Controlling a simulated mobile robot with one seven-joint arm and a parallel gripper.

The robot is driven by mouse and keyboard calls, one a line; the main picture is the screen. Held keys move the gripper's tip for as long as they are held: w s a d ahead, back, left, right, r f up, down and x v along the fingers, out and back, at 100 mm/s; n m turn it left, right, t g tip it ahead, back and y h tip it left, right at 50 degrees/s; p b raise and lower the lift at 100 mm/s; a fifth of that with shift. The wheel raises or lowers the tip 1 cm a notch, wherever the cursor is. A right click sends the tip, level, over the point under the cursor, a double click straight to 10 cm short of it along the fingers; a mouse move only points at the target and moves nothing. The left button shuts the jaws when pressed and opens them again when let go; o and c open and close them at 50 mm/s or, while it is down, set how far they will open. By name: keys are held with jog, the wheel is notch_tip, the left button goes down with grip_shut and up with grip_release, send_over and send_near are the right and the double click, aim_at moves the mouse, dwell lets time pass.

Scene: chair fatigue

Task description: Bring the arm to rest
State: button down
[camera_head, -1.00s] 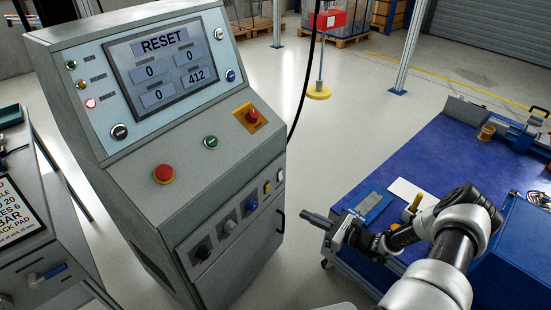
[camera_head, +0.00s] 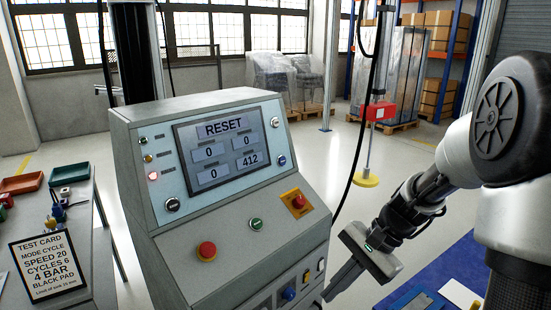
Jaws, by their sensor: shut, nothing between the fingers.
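My gripper (camera_head: 338,287) is in the lower right of the head view, at the end of my arm, which reaches in from the right edge. Its dark fingers point down and left, and they look shut with nothing between them. In the picture it lies just right of the grey control console (camera_head: 240,222), over its lower right edge. I cannot tell the gap between them. The console's screen (camera_head: 227,149) reads RESET, with 0, 0, 0 and 412. A red light (camera_head: 153,176) glows left of the screen.
A blue-topped table (camera_head: 452,268) is below my arm at lower right. A side bench at left holds a test card (camera_head: 48,265) and a red tray (camera_head: 21,184). A yellow-footed hanging rod (camera_head: 367,180) and a black cable are behind. Open floor lies beyond the console.

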jog(key=s+r+n+t+h, duration=0.65)
jog(key=s+r+n, duration=0.35)
jog(key=s+r, duration=0.4)
notch_tip(320, 180, up, 23)
jog(key=w+p, duration=0.1)
jog(key=p, duration=2)
jog(key=shift+d+n+p, duration=0.4)
